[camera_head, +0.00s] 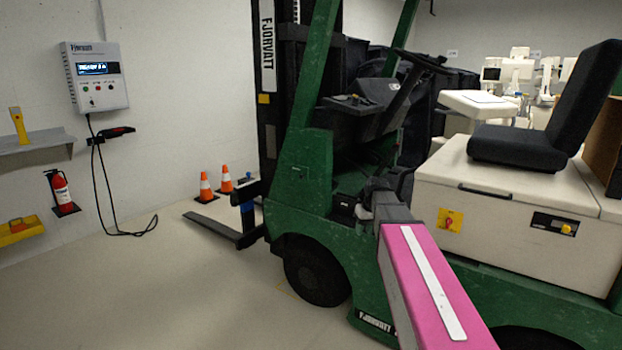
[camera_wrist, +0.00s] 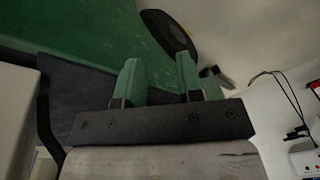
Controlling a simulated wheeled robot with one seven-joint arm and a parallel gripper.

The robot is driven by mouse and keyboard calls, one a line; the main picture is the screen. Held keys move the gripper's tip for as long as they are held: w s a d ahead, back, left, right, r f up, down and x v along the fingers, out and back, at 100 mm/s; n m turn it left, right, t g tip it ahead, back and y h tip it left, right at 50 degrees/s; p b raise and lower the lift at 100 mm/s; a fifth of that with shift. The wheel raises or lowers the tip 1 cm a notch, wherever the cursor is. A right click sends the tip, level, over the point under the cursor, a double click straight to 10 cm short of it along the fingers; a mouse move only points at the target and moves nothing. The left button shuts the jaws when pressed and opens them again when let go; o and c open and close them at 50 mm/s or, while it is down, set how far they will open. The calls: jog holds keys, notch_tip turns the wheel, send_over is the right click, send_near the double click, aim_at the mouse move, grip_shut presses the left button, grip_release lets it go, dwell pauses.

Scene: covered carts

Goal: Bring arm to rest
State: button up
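My arm (camera_head: 425,285), pink with a white strip, reaches forward from the bottom right of the head view to the side of the green forklift (camera_head: 300,215). Its grey far end is in front of the forklift's cab opening, and my gripper cannot be made out clearly there. In the wrist view my gripper (camera_wrist: 160,80) shows two green-padded fingers standing apart, with nothing visible held between them. The green forklift body (camera_wrist: 70,25) and a dark wheel (camera_wrist: 170,35) lie beyond the fingers. I cannot tell how close the fingers are to the forklift.
The cream battery cover (camera_head: 490,190) and black seat (camera_head: 550,120) are close right of my arm. A charger (camera_head: 95,75) with a hanging cable is on the left wall, by a red extinguisher (camera_head: 61,190). Two orange cones (camera_head: 205,186) stand by the fork. Floor at left is clear.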

jog(key=s+f+m+g+h, duration=0.1)
jog(key=s+f+m, duration=0.2)
jog(key=s+f, duration=1.4)
jog(key=s, duration=0.2)
jog(key=shift+s+a+f+h, duration=0.35)
jog(key=shift+f+h, duration=0.05)
jog(key=shift+o, duration=0.3)
